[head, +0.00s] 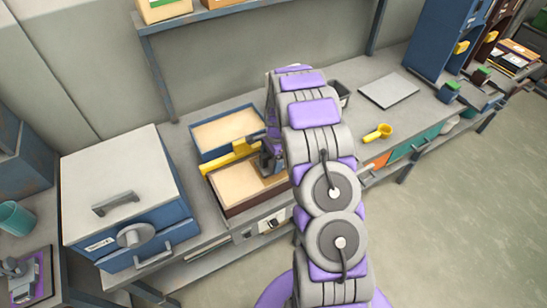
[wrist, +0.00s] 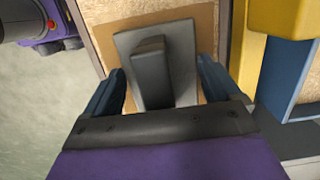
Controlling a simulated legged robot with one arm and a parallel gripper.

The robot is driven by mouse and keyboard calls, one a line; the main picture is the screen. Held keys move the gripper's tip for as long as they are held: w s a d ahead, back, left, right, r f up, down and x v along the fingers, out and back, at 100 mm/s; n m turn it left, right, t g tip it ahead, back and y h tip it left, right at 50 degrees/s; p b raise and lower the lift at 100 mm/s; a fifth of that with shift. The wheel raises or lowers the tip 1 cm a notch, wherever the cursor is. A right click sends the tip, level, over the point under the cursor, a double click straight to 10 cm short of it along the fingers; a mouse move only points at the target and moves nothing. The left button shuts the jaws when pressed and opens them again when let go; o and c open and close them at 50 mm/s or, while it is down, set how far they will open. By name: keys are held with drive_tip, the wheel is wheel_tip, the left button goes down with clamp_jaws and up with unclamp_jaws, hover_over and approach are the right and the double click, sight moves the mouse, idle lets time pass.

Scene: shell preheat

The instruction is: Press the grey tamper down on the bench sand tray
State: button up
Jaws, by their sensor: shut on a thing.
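The grey tamper (wrist: 150,72), a flat plate with an upright block handle, is between the fingers of my gripper (wrist: 158,88) in the wrist view. My gripper is shut on it. The plate is over a darker brown patch on the pale sand of a brown-walled tray (head: 236,209). I cannot tell whether the plate touches the sand. In the head view my gripper (head: 270,158) is at the right side of this tray, and my arm hides part of the tray and most of the tamper.
A blue-walled sand tray (head: 200,154) lies behind, with a yellow bar-like thing (head: 228,157) between the trays. A blue box with a grey lid (head: 120,185) stands left. A yellow scoop (head: 378,132) and a grey plate (head: 389,90) lie right, with bare bench around them. A shelf overhangs behind.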

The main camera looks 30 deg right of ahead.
drive_tip(key=shift+a+r, duration=0.1)
drive_tip(key=shift+a, duration=0.3)
drive_tip(key=shift+d, duration=0.95)
drive_tip(key=shift+a, duration=0.8)
drive_tip(key=shift+d+f+p, duration=0.2)
drive_tip(key=shift+d+p, duration=0.15)
drive_tip(key=shift+d, duration=0.3)
drive_tip(key=shift+a+r, duration=0.1)
drive_tip(key=shift+a, duration=0.4)
drive_tip(key=shift+d, duration=0.4)
drive_tip(key=shift+a, duration=0.3)
drive_tip(key=shift+d+p, duration=0.15)
drive_tip(key=shift+p, duration=0.2)
